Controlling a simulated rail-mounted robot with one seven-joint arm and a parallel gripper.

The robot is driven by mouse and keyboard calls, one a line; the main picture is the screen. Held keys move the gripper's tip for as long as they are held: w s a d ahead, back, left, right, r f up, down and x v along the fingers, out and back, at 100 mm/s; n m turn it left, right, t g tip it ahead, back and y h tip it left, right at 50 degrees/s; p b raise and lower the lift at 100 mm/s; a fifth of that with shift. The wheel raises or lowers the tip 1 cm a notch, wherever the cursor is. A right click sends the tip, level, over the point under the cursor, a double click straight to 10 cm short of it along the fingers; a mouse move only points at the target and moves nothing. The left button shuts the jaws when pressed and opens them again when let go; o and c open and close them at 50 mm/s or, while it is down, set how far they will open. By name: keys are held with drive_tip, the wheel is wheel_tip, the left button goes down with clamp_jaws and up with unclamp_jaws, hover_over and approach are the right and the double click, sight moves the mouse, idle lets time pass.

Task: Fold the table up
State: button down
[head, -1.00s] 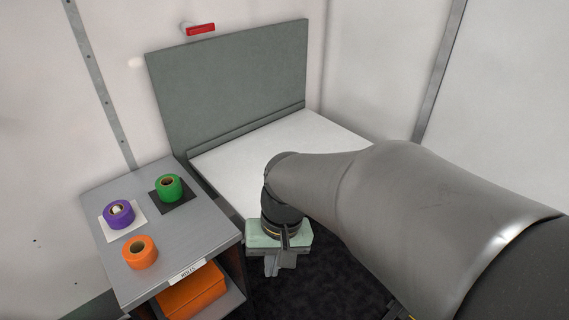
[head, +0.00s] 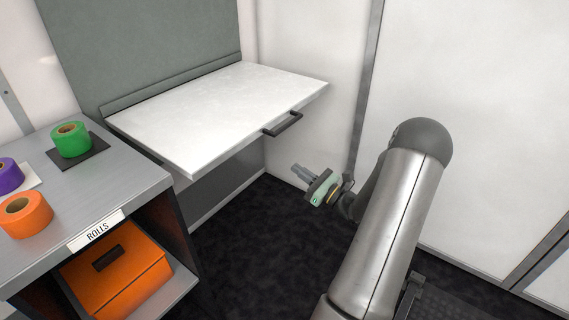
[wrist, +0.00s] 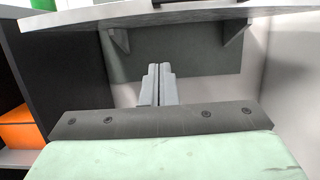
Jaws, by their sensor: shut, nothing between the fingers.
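The white table (head: 215,110) is folded down and lies level, out from the grey-green wall panel (head: 140,40). A dark bar handle (head: 283,124) is on its front edge. My gripper (head: 297,168) is shut and empty, in front of the table and lower than its top, apart from it. In the wrist view, the closed fingers (wrist: 158,84) point in under the table edge (wrist: 80,20). The handle (wrist: 198,14) shows at the top there. Two brackets, left (wrist: 118,40) and right (wrist: 236,32), sit below the tabletop.
A grey shelf unit (head: 125,180) labelled ROLLS stands left of the table. Green (head: 71,139), purple (head: 8,176) and orange (head: 25,214) rolls are on top, with an orange box (head: 118,268) inside. Dark floor (head: 270,240) in front of the table is clear.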

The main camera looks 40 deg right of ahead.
approach(261, 133)
drive_tip(key=w+f, duration=0.4)
drive_tip(key=shift+w+a+r+b, duration=0.1)
drive_tip(key=shift+a+r+b, duration=0.1)
drive_tip(key=shift+r, duration=0.55)
drive_tip(key=shift+w+a+r+b, duration=0.1)
drive_tip(key=shift+w+r+b, duration=0.05)
drive_tip(key=shift+r, duration=0.6)
drive_tip(key=shift+w+a+r+b, duration=0.1)
drive_tip(key=shift+r+b, duration=0.1)
drive_tip(key=shift+r, duration=0.5)
drive_tip(key=shift+r, duration=0.1)
